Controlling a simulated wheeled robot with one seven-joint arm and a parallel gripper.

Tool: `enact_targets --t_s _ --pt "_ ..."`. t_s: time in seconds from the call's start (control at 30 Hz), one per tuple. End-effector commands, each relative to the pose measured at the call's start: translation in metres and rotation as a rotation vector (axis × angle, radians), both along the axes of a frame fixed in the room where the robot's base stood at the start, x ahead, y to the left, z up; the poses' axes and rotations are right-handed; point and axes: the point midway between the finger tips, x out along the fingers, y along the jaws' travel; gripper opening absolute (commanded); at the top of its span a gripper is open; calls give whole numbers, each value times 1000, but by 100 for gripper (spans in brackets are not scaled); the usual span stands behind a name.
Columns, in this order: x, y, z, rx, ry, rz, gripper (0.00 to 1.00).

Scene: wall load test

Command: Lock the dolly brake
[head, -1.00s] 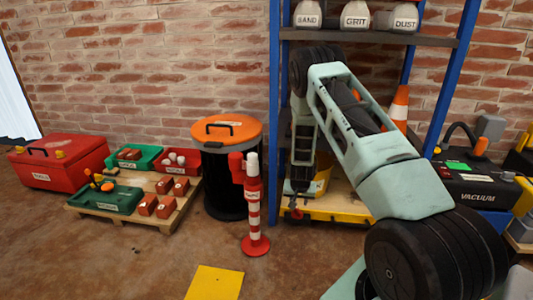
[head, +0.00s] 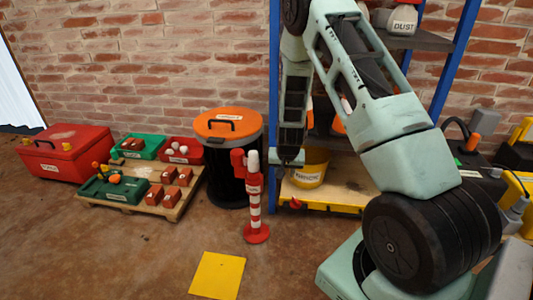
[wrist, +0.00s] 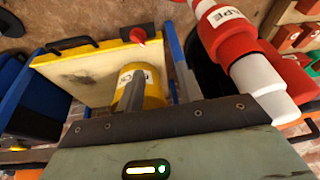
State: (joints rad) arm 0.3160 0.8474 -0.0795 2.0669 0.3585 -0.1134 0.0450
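The dolly (head: 325,208) is a wooden platform with a yellow edge under the shelf rack. My gripper (wrist: 162,85) seems open and empty, with two grey fingers apart. In the head view it hangs above the red part, not touching it; its fingertips are not clear there.
A red-and-white post (head: 255,205) labelled TAPE stands close left of my gripper. Behind it is a black bin (head: 228,165) with an orange lid. A blue rack post (head: 273,90) rises beside my arm. Floor around the yellow mat (head: 218,275) is clear.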

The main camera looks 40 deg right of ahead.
Motion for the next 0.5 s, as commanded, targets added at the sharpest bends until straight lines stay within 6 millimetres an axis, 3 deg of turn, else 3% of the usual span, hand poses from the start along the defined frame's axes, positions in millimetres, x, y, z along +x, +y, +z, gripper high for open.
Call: enact_targets --t_s 0.1,0.5 --pt "5 16 22 14 -2 33 36" --pt "10 61 70 56 7 123 36"
